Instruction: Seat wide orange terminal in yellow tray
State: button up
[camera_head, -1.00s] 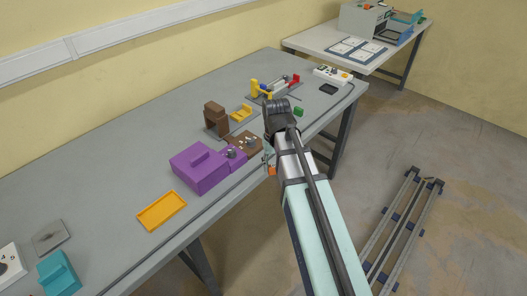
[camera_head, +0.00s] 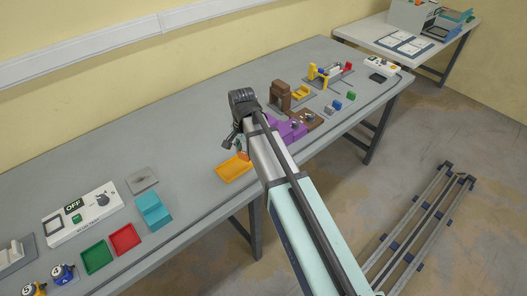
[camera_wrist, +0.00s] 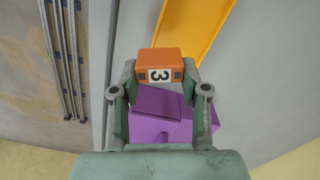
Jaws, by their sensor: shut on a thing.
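An orange terminal (camera_wrist: 160,57) with a white label reading "3" sits between the fingers of my gripper (camera_wrist: 160,74), which is shut on it. In the head view, a bit of the orange terminal (camera_head: 243,156) shows under my gripper (camera_head: 239,150), partly hidden by my arm. The yellow tray (camera_head: 229,173) is a shallow rectangular tray on the grey table, close beside and below the gripper. In the wrist view the yellow tray (camera_wrist: 194,28) lies beyond the terminal and looks empty where visible. The terminal appears held above the table, apart from the tray.
A purple block (camera_head: 287,129) stands right of the yellow tray, partly behind my arm. Bare table lies behind the yellow tray.

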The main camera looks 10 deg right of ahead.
jog(key=a+m, duration=0.1)
jog(key=m, duration=0.1)
jog(key=w+a+m, duration=0.1)
jog(key=a, duration=0.1)
jog(key=shift+w+a+r+m+p, duration=0.1)
jog(key=shift+w+a+m+p, duration=0.1)
jog(key=shift+m+p, duration=0.15)
jog(key=shift+s+f+b, duration=0.1)
jog(key=shift+f+b, duration=1.9)
jog(key=shift+f, duration=0.85)
jog(key=shift+f+p, duration=0.1)
jog(key=shift+p, duration=0.3)
jog(key=o, duration=1.6)
notch_tip(320, 180, up, 7)
jog(key=p, duration=0.4)
jog(key=shift+p, duration=0.35)
